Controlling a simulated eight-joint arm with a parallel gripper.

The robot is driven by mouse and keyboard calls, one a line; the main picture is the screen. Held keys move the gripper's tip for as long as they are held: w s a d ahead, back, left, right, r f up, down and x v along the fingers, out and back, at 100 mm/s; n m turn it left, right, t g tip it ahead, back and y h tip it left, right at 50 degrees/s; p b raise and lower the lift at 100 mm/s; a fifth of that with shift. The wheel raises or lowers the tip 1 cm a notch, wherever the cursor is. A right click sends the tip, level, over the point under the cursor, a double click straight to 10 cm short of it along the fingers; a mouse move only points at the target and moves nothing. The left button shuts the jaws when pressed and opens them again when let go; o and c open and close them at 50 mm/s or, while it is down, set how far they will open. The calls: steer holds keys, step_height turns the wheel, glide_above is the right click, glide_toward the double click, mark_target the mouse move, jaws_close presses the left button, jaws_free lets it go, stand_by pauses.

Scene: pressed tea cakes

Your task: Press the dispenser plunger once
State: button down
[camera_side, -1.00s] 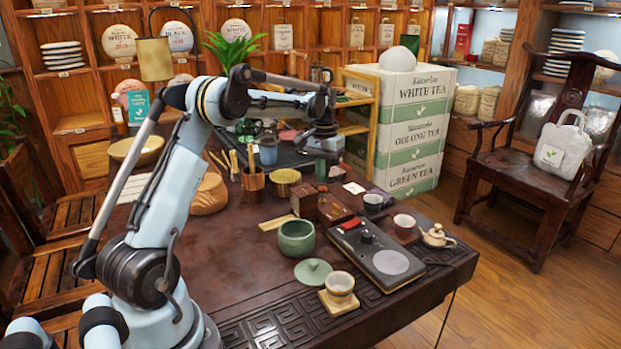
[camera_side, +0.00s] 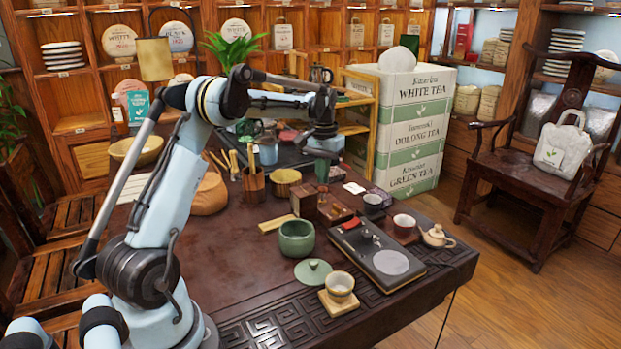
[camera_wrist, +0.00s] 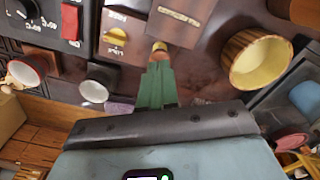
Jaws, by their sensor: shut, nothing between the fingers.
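My gripper (camera_wrist: 156,88) has green fingers that are shut, with nothing between them. In the side view my gripper (camera_side: 322,172) points down behind the wooden boxes. In the wrist view a small copper-coloured knob (camera_wrist: 159,46) shows right at the fingertips; it may be the plunger, and I cannot tell whether they touch. Just beyond it is a brown wooden box (camera_wrist: 178,20) with a slot in its top. That box (camera_side: 304,203) stands upright in the side view. Beside it is a lower box (camera_wrist: 115,45) with a brass knob and small labels.
A wooden cup (camera_side: 285,183) is left of the gripper. Stacked tea cartons (camera_side: 410,125) stand behind on the right. The table's front left is clear.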

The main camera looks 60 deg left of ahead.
mark_target(323, 188)
steer(key=shift+f, duration=1.8)
steer(key=shift+r, duration=2.8)
steer(key=shift+d, duration=0.1)
steer(key=s+d+r+m+t, duration=0.2)
steer(key=d+r, duration=0.3)
steer(key=d, duration=0.4)
steer(key=s+d+f+m+t, duration=0.2)
steer(key=s+d+m+t, duration=0.2)
steer(key=s+d, duration=0.9)
steer(key=d+t, duration=0.1)
steer(key=d, duration=0.3)
steer(key=shift+s+d+f, duration=0.15)
steer(key=shift+s+f, duration=0.05)
steer(key=shift+s, duration=0.1)
